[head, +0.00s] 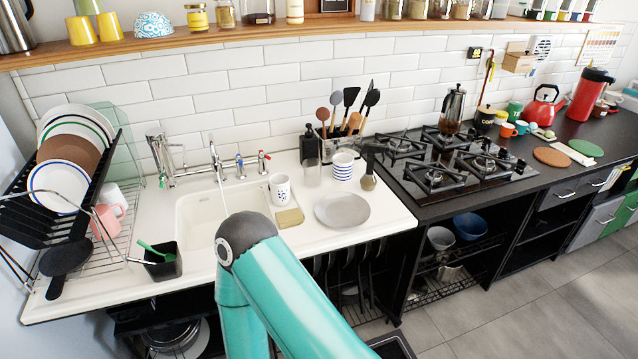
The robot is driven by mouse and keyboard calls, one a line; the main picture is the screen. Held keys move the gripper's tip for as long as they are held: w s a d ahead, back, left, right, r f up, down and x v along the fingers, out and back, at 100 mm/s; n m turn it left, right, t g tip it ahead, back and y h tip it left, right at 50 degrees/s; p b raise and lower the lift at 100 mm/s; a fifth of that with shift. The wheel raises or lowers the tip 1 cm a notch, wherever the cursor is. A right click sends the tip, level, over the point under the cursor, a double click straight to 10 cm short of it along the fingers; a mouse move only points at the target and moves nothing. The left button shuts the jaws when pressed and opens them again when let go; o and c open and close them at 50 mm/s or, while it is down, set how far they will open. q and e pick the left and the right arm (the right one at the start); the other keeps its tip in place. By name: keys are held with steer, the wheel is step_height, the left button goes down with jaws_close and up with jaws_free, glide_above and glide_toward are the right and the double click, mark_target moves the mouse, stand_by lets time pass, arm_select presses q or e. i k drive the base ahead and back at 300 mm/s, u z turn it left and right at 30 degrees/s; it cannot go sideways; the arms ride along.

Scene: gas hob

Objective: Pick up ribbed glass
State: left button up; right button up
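A clear glass (312,173) stands upright on the white sink counter, in front of a black bottle and left of the striped bowls. It is small in the view, and I cannot make out ribs on it. Neither of my grippers shows. Only teal links of one of my arms rise from the bottom edge to a dark joint in front of the sink. Nothing is seen touching the glass.
A grey plate (342,210), a white mug (280,189), a sponge (290,218) and striped bowls (343,166) stand near the glass. A utensil holder (342,147) is behind it. A dish rack (75,205) is left, the gas hob (455,165) right.

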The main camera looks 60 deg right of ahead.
mark_target(312, 174)
steer(key=k, duration=0.85)
steer(key=u, duration=1.45)
steer(key=i, duration=0.15)
steer(key=z, duration=3.35)
steer(key=i, duration=0.95)
steer(key=u, duration=0.2)
steer(key=k, duration=0.8)
steer(key=z, duration=0.15)
steer(key=i, duration=0.55)
